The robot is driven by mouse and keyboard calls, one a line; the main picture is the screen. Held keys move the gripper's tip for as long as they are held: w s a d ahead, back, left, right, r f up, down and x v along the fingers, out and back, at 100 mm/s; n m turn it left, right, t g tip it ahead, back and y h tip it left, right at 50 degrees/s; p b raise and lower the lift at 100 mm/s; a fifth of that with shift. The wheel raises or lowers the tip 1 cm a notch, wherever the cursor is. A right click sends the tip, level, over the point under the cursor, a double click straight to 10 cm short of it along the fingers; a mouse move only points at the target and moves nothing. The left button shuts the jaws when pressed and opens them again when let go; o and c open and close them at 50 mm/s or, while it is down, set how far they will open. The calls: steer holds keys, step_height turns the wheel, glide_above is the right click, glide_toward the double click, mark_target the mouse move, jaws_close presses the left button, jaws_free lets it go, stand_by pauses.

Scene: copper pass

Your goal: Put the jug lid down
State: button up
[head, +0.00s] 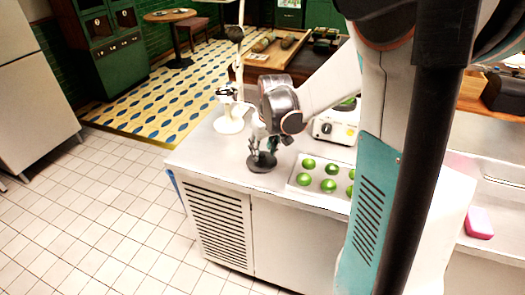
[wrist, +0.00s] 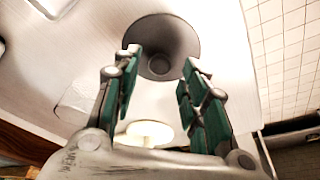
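A dark grey round piece that looks like the jug lid (head: 262,164) rests on the pale counter (head: 225,150) near its left end. In the wrist view the lid (wrist: 180,28) is a dark disc with a darker raised or hollow middle; I cannot tell which. My gripper (head: 263,146) points down just above it. In the wrist view my gripper (wrist: 160,60) is open, its green-padded fingers wide apart on either side of the disc's middle, with gaps showing. No jug can be made out.
A tray (head: 298,187) of several green round fruits stands close to the right of the lid. A white appliance (head: 335,128) is behind the tray. A white stand (head: 229,125) is behind left. A pink block (head: 479,222) lies far right. Tiled floor (head: 110,215) is clear at left.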

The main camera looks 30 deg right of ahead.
mark_target(267, 168)
steer(key=p+v, duration=0.3)
steer(key=v, duration=0.6)
steer(key=shift+r, duration=0.35)
steer(key=shift+s, duration=0.15)
